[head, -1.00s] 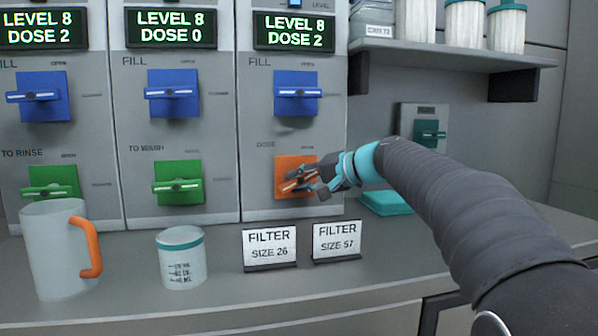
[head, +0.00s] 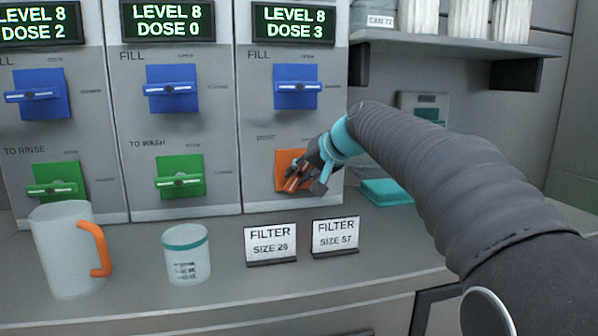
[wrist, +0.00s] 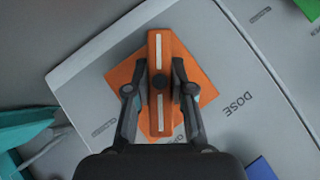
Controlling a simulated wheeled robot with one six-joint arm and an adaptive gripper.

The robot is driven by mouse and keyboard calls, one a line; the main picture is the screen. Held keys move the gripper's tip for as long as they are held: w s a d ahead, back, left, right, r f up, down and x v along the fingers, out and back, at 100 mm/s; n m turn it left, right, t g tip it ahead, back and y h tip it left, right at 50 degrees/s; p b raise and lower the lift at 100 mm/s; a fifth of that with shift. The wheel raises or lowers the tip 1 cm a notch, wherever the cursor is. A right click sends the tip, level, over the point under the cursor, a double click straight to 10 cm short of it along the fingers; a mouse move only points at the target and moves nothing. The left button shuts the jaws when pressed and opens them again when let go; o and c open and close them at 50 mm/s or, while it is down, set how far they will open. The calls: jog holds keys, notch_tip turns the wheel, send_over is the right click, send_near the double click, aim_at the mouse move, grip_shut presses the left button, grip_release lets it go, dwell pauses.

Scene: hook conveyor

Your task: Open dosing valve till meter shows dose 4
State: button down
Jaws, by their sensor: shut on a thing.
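The orange dosing valve (head: 284,158) is on the right-hand panel, below a blue FILL valve (head: 297,88). My gripper (head: 302,180) is at its handle in the head view. In the wrist view, the orange handle (wrist: 160,60) with its white stripe lies between the two fingers of my gripper (wrist: 160,88), which are shut on it. The handle stands tilted in the head view, and my gripper partly hides it. The meter (head: 294,22) above this panel reads LEVEL 8, DOSE 3.
Two other panels to the left have blue and green valves (head: 180,177). A mug (head: 65,255) with an orange handle, a small jar (head: 187,262) and two FILTER signs (head: 270,240) stand on the counter. A teal item (head: 385,191) lies right of the panel, under a shelf (head: 450,48).

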dwell(0.3)
jog(key=c, duration=1)
grip_release()
jog(key=v, duration=1.2)
